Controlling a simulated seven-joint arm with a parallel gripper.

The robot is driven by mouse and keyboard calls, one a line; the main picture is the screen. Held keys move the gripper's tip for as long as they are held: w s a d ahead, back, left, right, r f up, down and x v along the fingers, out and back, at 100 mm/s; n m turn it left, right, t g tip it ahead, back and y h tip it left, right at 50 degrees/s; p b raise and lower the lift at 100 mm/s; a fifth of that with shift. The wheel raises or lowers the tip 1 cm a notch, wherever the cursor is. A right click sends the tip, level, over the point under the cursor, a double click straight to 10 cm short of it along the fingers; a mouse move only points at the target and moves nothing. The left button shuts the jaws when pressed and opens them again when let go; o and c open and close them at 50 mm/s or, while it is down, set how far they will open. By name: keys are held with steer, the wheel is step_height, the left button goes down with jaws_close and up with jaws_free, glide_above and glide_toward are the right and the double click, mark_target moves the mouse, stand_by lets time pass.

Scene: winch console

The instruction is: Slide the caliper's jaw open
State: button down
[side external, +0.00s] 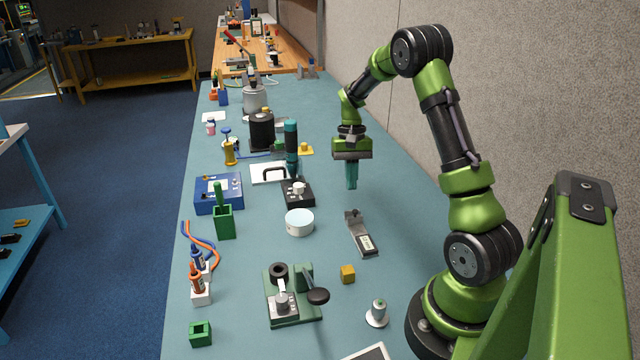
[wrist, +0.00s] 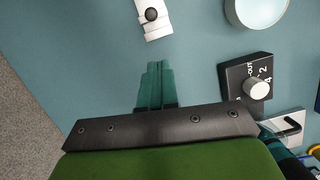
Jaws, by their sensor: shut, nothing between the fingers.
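The caliper (side external: 361,234) appears to be the light grey bar lying on the bench, with a dark knob at its far end and a dark-framed display at its near end. The wrist view shows only its knob end (wrist: 153,17), cut off by the top edge. I cannot tell how far its jaw is open. My gripper (side external: 352,186) points down above the bench, beyond the caliper's far end and apart from it. Its teal fingers (wrist: 156,66) are together with nothing between them.
A black dial box (side external: 297,192) and a round white-topped tin (side external: 299,222) stand left of the caliper. An orange cube (side external: 347,274) and a green press (side external: 290,294) are nearer the camera. The bench right of the caliper is clear up to my base.

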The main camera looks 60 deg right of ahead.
mark_target(355, 217)
steer(key=shift+s+a+f, duration=0.55)
steer(key=shift+s+a, duration=0.05)
steer(key=shift+a, duration=0.25)
steer(key=shift+s+a+f, duration=0.55)
steer(key=shift+s+a, duration=0.05)
steer(key=shift+a, duration=0.25)
